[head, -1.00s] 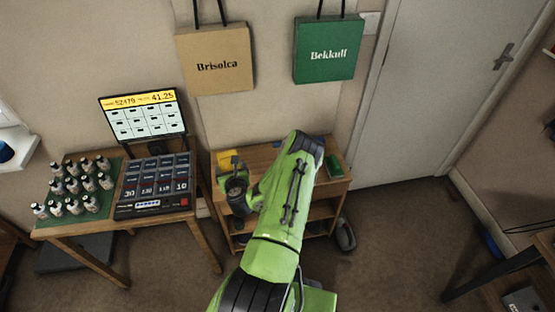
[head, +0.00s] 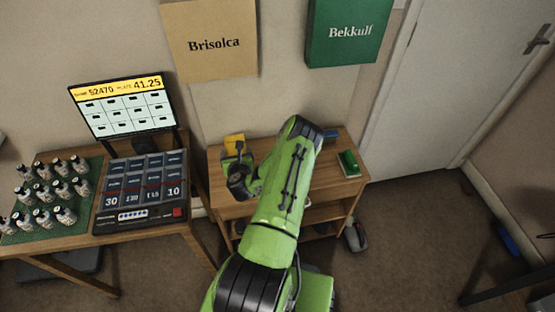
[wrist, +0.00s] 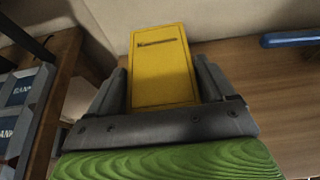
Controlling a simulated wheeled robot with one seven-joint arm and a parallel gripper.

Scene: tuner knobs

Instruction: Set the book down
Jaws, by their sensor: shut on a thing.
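The yellow book (wrist: 160,65) stands roughly upright between the fingers of my gripper (wrist: 162,82) in the wrist view. The gripper is shut on it. In the head view the yellow book (head: 234,142) shows small at the back left of the low wooden shelf unit (head: 222,206), close to the wall. My gripper (head: 235,158) is just in front of it, partly hidden by my wrist. I cannot tell whether the book's lower edge touches the shelf top, since the gripper hides it.
A green item (head: 348,163) lies at the shelf top's right end, and a blue item (head: 331,134) lies at its back. The table on the left holds a keypad device (head: 143,190), a screen (head: 122,107) and several bottles (head: 50,190). Shelf top between is mostly clear.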

